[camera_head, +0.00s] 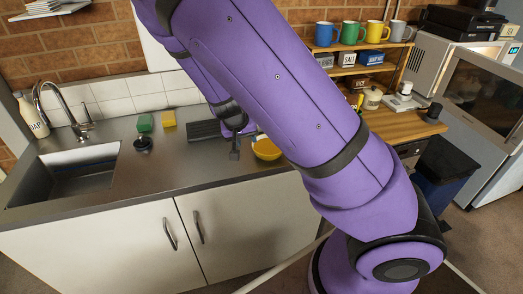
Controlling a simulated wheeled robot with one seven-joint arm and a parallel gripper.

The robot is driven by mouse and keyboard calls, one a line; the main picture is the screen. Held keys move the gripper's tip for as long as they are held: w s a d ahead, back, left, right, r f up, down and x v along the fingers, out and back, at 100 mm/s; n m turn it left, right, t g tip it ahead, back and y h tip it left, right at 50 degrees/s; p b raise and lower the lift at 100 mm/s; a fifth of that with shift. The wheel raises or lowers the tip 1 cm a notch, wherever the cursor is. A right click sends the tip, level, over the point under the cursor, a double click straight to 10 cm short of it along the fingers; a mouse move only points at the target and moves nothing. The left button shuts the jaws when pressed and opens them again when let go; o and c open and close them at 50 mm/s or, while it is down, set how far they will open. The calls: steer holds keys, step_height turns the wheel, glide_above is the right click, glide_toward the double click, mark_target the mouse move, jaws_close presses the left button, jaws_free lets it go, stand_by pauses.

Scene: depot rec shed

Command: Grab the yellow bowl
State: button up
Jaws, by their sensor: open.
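The yellow bowl (266,149) sits on the grey metal counter near its front edge, just right of my gripper. My purple arm hides part of its right side. My gripper (234,155) hangs low over the counter to the left of the bowl, with its jaws open and apart from the bowl as far as I can see. The fingers are small and dark in this view, and nothing shows between them.
A sink (70,172) with a tap (55,105) is at the left. A green sponge (145,122), a yellow sponge (168,118) and a dark drying rack (204,130) lie behind. A mug shelf (362,45) and microwave (485,85) stand right.

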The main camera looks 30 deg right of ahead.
mark_target(254, 147)
steer(key=shift+t+h, duration=0.3)
steer(key=shift+h, duration=0.3)
steer(key=shift+w+a+x, duration=0.1)
steer(key=shift+w+x, duration=0.1)
steer(key=shift+x, duration=0.85)
steer(key=shift+w+a+x, duration=0.1)
steer(key=shift+w+x, duration=0.1)
steer(key=shift+x, duration=0.85)
steer(key=shift+w+x, duration=0.15)
steer(key=shift+x, duration=0.9)
steer(key=shift+w+d+f, duration=0.3)
steer(key=shift+d+f, duration=0.3)
steer(key=shift+w+d+f, duration=0.25)
steer(key=shift+d+f, duration=0.35)
steer(key=shift+x, duration=0.85)
steer(key=shift+a, duration=0.1)
steer(key=shift+c, duration=0.2)
jaws_close()
